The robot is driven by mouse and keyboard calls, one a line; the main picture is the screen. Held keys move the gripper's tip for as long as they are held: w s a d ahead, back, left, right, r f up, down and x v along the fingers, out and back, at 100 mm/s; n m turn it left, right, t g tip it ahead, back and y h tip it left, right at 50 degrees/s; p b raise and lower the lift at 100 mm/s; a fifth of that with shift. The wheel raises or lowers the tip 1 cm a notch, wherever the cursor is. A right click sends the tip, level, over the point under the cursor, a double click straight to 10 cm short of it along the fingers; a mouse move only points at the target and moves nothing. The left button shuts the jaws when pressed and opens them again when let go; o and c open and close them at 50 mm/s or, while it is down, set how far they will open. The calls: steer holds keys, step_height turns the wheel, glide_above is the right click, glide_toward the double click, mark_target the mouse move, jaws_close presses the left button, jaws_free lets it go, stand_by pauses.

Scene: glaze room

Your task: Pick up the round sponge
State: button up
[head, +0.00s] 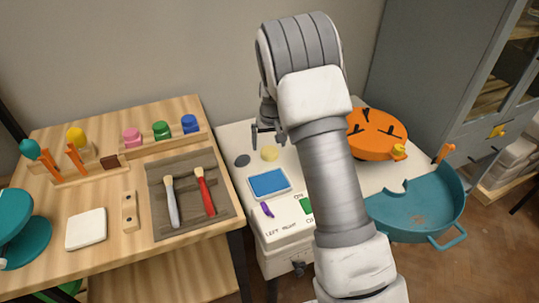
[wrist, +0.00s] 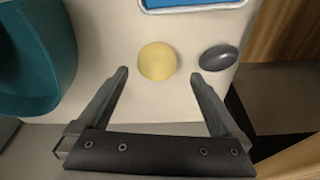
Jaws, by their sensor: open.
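The round sponge (head: 269,154) is a pale yellow disc lying on the white worktop, just below my gripper in the head view. In the wrist view the sponge (wrist: 157,62) lies ahead, roughly centred between the two finger ends and slightly beyond them. My gripper (wrist: 160,75) is open and empty, with one finger on each side of the sponge's line. In the head view my gripper (head: 268,135) hangs at the back of the worktop, partly hidden by my arm. I cannot tell its exact height above the surface.
A dark grey oval piece (wrist: 218,58) lies close beside the right finger. A blue-topped tray (head: 269,184) is near the sponge. A teal basin (head: 420,205) and an orange disc (head: 374,138) stand right. A wooden bench (head: 100,190) with brushes stands left.

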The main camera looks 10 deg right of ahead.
mark_target(270, 150)
steer(key=x, duration=0.3)
steer(key=b+x, duration=0.1)
steer(key=shift+w+d+f, duration=0.25)
steer(key=shift+w, duration=0.05)
steer(key=shift+c, duration=0.2)
steer(key=c, duration=1.2)
